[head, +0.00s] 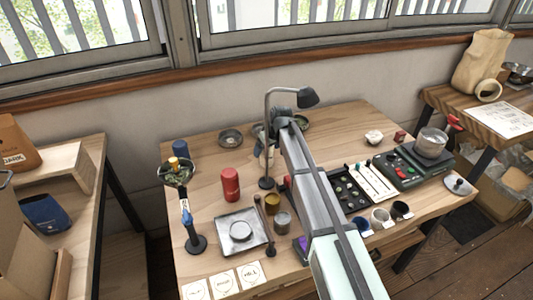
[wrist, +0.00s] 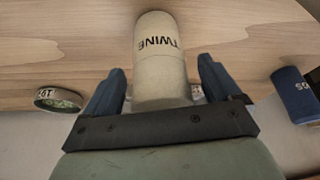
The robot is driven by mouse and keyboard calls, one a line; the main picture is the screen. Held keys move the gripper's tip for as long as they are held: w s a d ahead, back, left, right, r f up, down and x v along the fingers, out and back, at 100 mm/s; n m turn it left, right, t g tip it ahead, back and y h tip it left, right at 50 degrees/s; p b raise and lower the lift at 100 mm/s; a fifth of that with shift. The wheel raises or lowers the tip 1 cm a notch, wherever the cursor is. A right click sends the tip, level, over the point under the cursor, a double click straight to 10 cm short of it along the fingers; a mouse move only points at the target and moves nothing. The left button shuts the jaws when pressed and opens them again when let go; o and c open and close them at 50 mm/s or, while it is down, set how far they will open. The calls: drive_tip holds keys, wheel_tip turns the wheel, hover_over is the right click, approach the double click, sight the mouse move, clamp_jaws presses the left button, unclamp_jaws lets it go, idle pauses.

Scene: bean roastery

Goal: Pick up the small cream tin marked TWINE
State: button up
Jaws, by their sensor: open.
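The small cream tin marked TWINE (wrist: 160,48) stands out in the wrist view, its lettering upside down to the camera. In the head view a pale part of it seems to show beside the lamp stem (head: 260,158), mostly hidden. My gripper (wrist: 162,70) is open, with one blue finger on each side of the tin. A gap shows between the tin's upper part and each fingertip. The tin's lower end in the picture is hidden by the gripper body. In the head view my gripper (head: 279,127) is at the back of the table, small and partly hidden behind my arm.
A round tin with green contents (wrist: 58,99) lies left and a blue tin (wrist: 298,95) right in the wrist view. A red canister (head: 230,185) and metal tray (head: 241,231) stand nearer the front.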

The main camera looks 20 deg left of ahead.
drive_tip(key=shift+x, duration=0.85)
drive_tip(key=c, duration=1.2)
